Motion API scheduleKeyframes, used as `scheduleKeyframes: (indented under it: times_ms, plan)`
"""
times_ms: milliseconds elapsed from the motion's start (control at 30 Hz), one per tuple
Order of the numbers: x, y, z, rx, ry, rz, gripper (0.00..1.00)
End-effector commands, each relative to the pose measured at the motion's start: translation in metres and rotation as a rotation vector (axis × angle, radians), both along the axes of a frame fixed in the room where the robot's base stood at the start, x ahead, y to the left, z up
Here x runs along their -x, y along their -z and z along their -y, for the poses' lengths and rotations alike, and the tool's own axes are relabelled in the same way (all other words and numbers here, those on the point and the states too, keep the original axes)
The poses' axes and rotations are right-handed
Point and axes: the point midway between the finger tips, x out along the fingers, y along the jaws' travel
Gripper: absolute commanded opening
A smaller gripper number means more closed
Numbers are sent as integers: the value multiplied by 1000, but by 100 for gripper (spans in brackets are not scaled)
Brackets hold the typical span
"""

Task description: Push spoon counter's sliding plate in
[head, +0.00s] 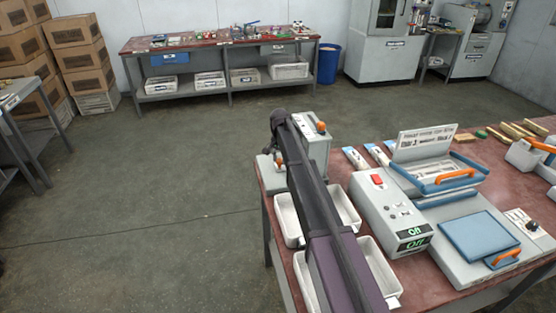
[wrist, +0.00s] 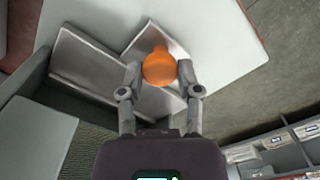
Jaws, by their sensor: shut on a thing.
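The spoon counter is a pale grey machine (head: 315,150) at the left end of the red-topped table, partly hidden behind my arm. An orange knob (head: 320,127) sits on its top. My gripper (head: 278,150) is at the counter's left side, beside another orange knob (head: 279,158). In the wrist view, my gripper (wrist: 160,75) is shut on a round orange knob (wrist: 159,66), one finger on each side. Bare metal plate (wrist: 151,40) shows beneath and behind this knob. How far the plate sticks out of the housing is hard to tell.
White bins (head: 377,278) stand on the table under and beside my arm. A grey control box (head: 390,215) with a red switch and green display stands to the right. A blue-lidded press (head: 478,235) is further right. Floor left of the table is clear.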

Motion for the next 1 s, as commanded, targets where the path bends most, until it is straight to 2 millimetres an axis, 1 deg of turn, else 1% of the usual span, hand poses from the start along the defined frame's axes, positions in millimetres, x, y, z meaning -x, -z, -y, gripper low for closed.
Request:
scheduleKeyframes:
  times_ms: [33,67,100,133,667,867,1000]
  plan:
    - [0,0,0,1,0,-1,50]
    - [0,0,0,1,0,-1,59]
    - [1,0,0,1,0,-1,71]
    - [0,0,0,1,0,-1,78]
    - [1,0,-3,0,0,0,78]
    - [3,0,-15,0,-1,0,78]
    - [6,0,-31,0,-2,0,78]
